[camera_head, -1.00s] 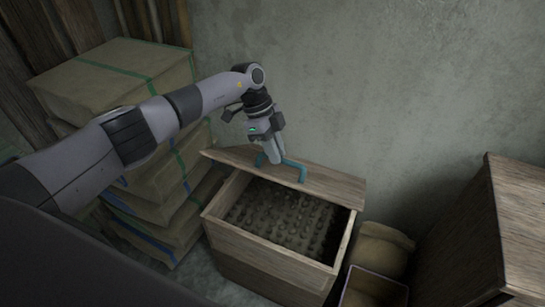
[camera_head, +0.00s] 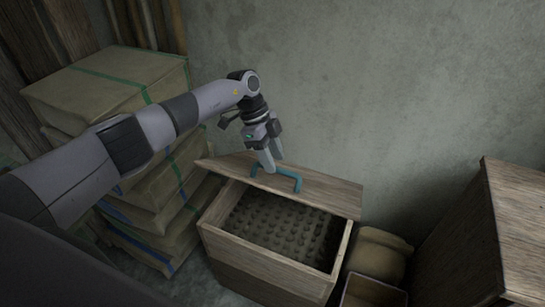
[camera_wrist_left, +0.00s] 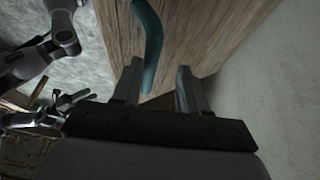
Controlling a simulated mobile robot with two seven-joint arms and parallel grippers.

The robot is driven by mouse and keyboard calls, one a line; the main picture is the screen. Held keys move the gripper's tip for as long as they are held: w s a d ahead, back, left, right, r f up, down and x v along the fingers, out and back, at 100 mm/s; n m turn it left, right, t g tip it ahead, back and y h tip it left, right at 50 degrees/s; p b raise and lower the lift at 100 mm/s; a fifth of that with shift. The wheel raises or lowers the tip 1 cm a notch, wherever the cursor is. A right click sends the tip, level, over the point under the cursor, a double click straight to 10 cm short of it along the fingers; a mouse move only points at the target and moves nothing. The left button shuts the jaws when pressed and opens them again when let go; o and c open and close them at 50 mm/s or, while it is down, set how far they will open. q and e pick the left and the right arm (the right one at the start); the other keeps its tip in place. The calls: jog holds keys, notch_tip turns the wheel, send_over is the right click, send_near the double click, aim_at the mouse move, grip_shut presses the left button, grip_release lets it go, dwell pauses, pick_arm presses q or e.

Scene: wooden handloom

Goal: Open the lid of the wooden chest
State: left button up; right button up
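The wooden chest (camera_head: 265,268) stands on the floor near the wall, its top open, with rows of dark rounded shapes inside. Its plank lid (camera_head: 325,192) is at the back edge of the opening, with a teal bar handle (camera_head: 289,184) on it. My left gripper (camera_head: 268,168) is down at the handle. In the left wrist view its two fingers (camera_wrist_left: 157,92) are apart, and the handle (camera_wrist_left: 152,40) runs down to the gap between them; I cannot tell whether they touch it. My right gripper (camera_wrist_left: 76,98) shows small at the left of that view, its opening unclear.
Stacked wrapped bales (camera_head: 105,85) stand left of the chest. A brown sack (camera_head: 378,255) and a small open box (camera_head: 372,292) are close on its right. A larger wooden piece (camera_head: 515,215) stands at far right. The wall (camera_head: 350,80) is close behind the lid.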

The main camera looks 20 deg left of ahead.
pick_arm(q)
jog(key=v, duration=0.6)
jog(key=shift+r, duration=0.3)
jog(key=shift+a, duration=0.15)
